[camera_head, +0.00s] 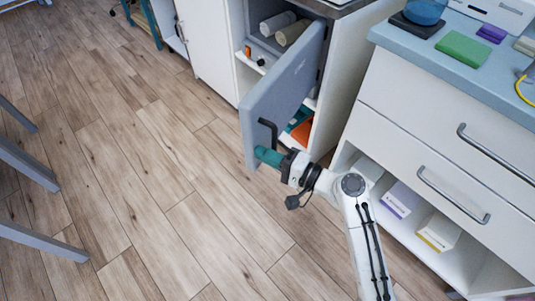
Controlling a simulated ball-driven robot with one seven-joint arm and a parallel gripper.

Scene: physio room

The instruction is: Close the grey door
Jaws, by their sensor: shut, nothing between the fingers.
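The grey door (288,84) stands ajar on the white cabinet (337,70), swung out over the floor. Its dark handle (268,131) is low on the outer face, near the free edge. My gripper (262,153) is at the door's lower free corner, just below the handle. Its teal fingers are shut with nothing between them. I cannot tell whether they touch the door or the handle.
Rolled items (286,27) and several small things lie inside the open cabinet. A white drawer unit (450,140) with a blue top stands at right, boxes (400,199) on its low shelf. Grey legs (30,165) show at left. The wood floor (150,160) between is clear.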

